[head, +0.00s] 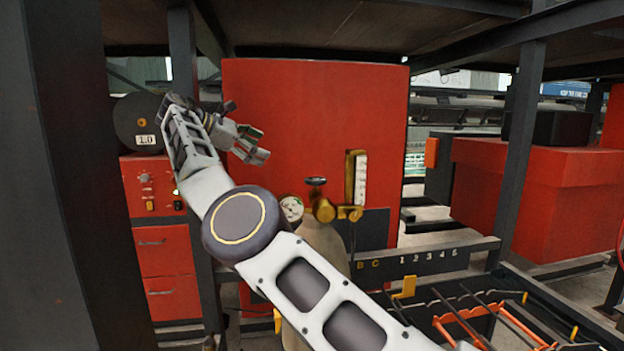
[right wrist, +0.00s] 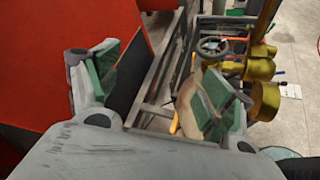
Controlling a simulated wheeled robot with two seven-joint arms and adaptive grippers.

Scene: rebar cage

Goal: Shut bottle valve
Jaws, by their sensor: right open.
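The beige gas bottle (head: 322,250) stands upright behind my right arm, which hides much of it. Its valve has a small dark handwheel (head: 316,181) above a brass body (head: 323,209), with a round gauge (head: 291,208) at its left and an upright flow tube (head: 360,180) at its right. My right gripper (head: 255,143) is open and empty, up and left of the handwheel and apart from it. In the right wrist view the handwheel (right wrist: 212,47) lies beyond the right green-padded finger, outside the jaws (right wrist: 163,78). My left gripper is not in view.
A large red panel (head: 310,110) stands behind the valve. A red drawer cabinet (head: 160,250) is at left, and a dark post (head: 190,100) rises near my gripper. A numbered dark rail (head: 430,257) and a rod rack (head: 480,310) are at lower right.

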